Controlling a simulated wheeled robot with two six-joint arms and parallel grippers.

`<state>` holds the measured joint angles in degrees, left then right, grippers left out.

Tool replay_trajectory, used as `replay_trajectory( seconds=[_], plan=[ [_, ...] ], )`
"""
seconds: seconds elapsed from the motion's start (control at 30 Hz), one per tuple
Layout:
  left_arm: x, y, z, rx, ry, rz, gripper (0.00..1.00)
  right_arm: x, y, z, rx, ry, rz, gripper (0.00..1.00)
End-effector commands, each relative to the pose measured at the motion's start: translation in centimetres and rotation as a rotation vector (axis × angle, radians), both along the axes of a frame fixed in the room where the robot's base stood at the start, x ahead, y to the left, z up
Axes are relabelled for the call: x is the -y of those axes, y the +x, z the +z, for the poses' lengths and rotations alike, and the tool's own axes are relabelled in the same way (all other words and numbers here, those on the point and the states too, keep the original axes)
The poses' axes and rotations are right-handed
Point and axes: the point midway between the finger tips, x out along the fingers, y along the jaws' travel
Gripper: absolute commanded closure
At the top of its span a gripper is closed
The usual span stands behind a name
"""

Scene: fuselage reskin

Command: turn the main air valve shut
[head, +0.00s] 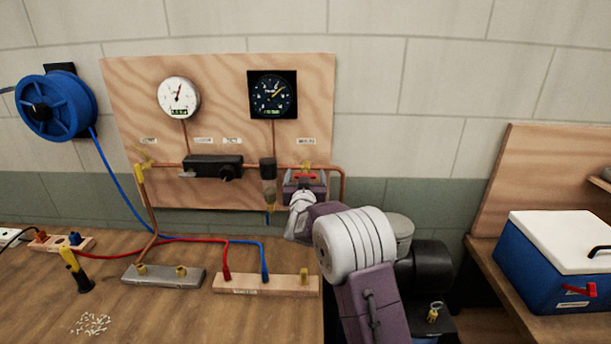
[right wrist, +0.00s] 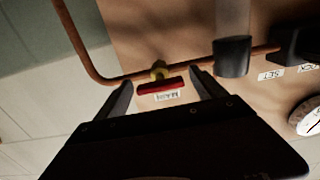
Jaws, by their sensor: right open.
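The valve on the copper pipe has a red handle (head: 308,175) and a brass-yellow body (head: 306,165), low on the right of the plywood board. In the right wrist view the red handle (right wrist: 161,87) lies roughly along the pipe, with the brass body (right wrist: 158,70) behind it. My right gripper (head: 305,182) is at the valve. In the right wrist view my right gripper (right wrist: 161,84) is open, with one finger on each side of the red handle. I see no clear contact. My left gripper is not in view.
The copper pipe (right wrist: 120,78) runs past the fingers, and a dark filter bowl (right wrist: 232,57) is close beside them. The board (head: 225,75) carries two gauges and a black unit (head: 212,166). Hoses and wooden blocks lie on the bench (head: 150,310). A blue cooler (head: 560,265) stands right.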

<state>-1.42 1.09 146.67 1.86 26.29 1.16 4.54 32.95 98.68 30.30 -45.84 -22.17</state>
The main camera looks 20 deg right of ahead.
Motion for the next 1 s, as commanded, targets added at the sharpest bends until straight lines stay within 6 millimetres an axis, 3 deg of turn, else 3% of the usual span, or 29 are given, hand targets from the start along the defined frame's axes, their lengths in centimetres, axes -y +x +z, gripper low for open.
replay_trajectory(
  seconds=[0.1,0.13,0.33,0.67,1.0],
  plan=[
    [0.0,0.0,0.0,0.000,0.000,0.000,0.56,0.0,0.0,0.0,0.000,0.000,0.000,0.20],
    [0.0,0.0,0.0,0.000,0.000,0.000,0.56,0.0,0.0,0.0,0.000,0.000,0.000,0.26],
    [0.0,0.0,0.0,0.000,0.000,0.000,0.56,0.0,0.0,0.0,0.000,0.000,0.000,0.81],
    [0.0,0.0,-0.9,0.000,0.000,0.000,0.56,0.0,0.0,-0.3,0.023,0.045,0.000,0.82],
    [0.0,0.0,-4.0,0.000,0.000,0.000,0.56,0.0,-0.1,-0.5,0.134,0.274,0.000,0.82]
  ],
)
